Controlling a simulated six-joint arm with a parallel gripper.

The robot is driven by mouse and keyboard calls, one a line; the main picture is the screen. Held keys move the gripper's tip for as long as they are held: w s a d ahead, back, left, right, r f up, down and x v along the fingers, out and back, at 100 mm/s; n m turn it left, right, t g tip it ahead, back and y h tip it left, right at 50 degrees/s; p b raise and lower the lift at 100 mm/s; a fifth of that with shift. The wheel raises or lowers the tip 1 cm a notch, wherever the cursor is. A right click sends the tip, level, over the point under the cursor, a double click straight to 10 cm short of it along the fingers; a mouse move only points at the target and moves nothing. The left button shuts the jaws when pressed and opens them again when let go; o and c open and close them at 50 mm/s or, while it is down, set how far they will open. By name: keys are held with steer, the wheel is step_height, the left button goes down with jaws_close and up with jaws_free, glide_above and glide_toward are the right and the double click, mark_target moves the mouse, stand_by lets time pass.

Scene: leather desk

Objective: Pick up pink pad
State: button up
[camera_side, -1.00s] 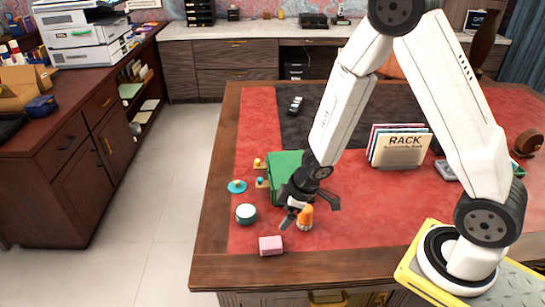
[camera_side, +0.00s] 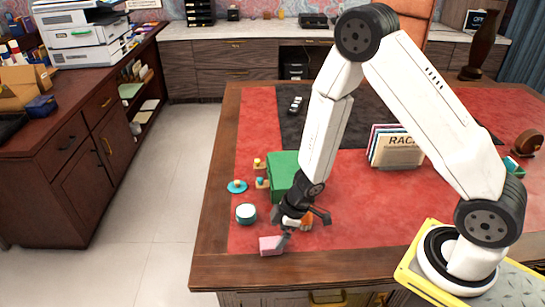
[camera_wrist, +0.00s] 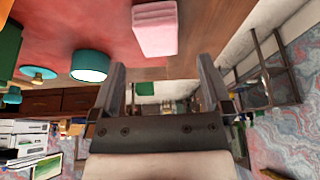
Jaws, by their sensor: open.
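The pink pad (camera_side: 270,246) is a small block lying on the red leather near the desk's front left edge. In the wrist view the pink pad (camera_wrist: 155,28) shows at the top, beyond the fingertips and roughly between their lines. My gripper (camera_side: 297,231) is open and empty, tilted, just right of the pad and close to it. One finger appears to overlap the pad's right edge in the side view; I cannot tell whether they touch. In the wrist view both fingers of my gripper (camera_wrist: 162,75) are spread with nothing between them.
A teal and white round tin (camera_side: 246,214) stands behind the pad, left of my gripper. A green box (camera_side: 284,173) lies behind. An orange object (camera_side: 306,223) is partly hidden by my gripper. A teal disc (camera_side: 237,186) and small knobbed pieces lie at the left.

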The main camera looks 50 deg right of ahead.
mark_target(270, 242)
steer(key=shift+f, duration=0.2)
steer(key=shift+x, duration=2.5)
steer(key=c, duration=1.3)
steer(key=shift+o, duration=0.2)
steer(key=shift+w+r, duration=0.1)
steer(key=shift+r, duration=0.05)
step_height(270, 242, up, 18)
